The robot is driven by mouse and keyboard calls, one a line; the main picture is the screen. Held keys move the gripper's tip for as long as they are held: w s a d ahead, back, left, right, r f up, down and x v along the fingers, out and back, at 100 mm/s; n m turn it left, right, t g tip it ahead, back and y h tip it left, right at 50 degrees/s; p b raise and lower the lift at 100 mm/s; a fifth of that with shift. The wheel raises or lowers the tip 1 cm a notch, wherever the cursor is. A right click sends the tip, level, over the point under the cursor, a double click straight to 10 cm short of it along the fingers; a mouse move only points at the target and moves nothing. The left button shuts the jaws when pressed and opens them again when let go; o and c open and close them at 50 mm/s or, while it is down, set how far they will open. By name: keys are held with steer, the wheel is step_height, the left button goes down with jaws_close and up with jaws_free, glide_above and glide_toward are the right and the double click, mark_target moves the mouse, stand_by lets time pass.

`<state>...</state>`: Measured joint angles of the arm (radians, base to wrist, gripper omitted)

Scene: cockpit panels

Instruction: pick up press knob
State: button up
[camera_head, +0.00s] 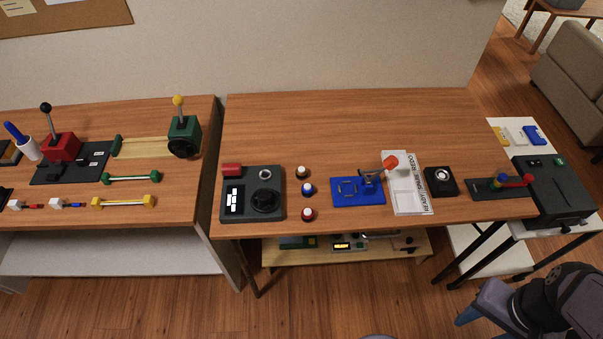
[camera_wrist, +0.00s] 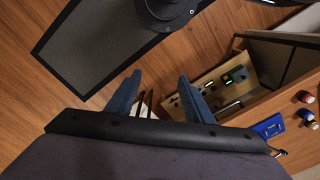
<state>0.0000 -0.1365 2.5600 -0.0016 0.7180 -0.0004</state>
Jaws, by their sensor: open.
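An orange-red knob (camera_head: 390,162) sits on the end of the lever of a small press with a blue base (camera_head: 347,194). The press stands near the front edge of the middle table, and the knob reaches over a white board. In the wrist view part of the blue base (camera_wrist: 268,126) shows at the lower right; I cannot make out the knob there. My gripper (camera_wrist: 159,80) is open and empty, with its two blue fingers spread apart. In the head view a blue finger (camera_head: 467,315) shows at the lower right, in front of the table and well away from the knob.
Round knobs or buttons (camera_head: 308,190) and a dark panel (camera_head: 252,194) stand left of the press. The white board (camera_head: 407,195) and a black box (camera_head: 440,181) stand to its right. A low shelf (camera_head: 290,257) lies under the table. The table's back half (camera_head: 340,120) is clear.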

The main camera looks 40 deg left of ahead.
steer(key=w+a+n+t, duration=0.2)
steer(key=w+a+t, duration=0.15)
steer(key=w, duration=0.45)
steer(key=w+a+n+t, duration=0.2)
steer(key=w+a+n, duration=0.1)
steer(key=w+a, duration=0.3)
steer(key=n+y+b, duration=0.4)
steer(key=n+y, duration=0.5)
steer(key=y, duration=0.3)
glide_above(304, 175)
steer(key=w+d, duration=0.1)
steer(key=d, duration=1)
steer(key=f, duration=0.1)
steer(key=shift+m, duration=0.4)
steer(key=s+a+f+b, duration=0.1)
steer(key=a+f, duration=0.1)
steer(key=f, duration=0.1)
steer(key=s+a+f+b, duration=0.1)
steer(key=a+f, duration=0.1)
steer(key=f, duration=0.1)
steer(key=s+a+f+b, duration=0.1)
steer(key=a+f+b, duration=0.1)
steer(key=f, duration=0.1)
steer(key=shift+s+a+f, duration=0.1)
steer(key=shift+f, duration=0.2)
steer(key=shift+a, duration=0.1)
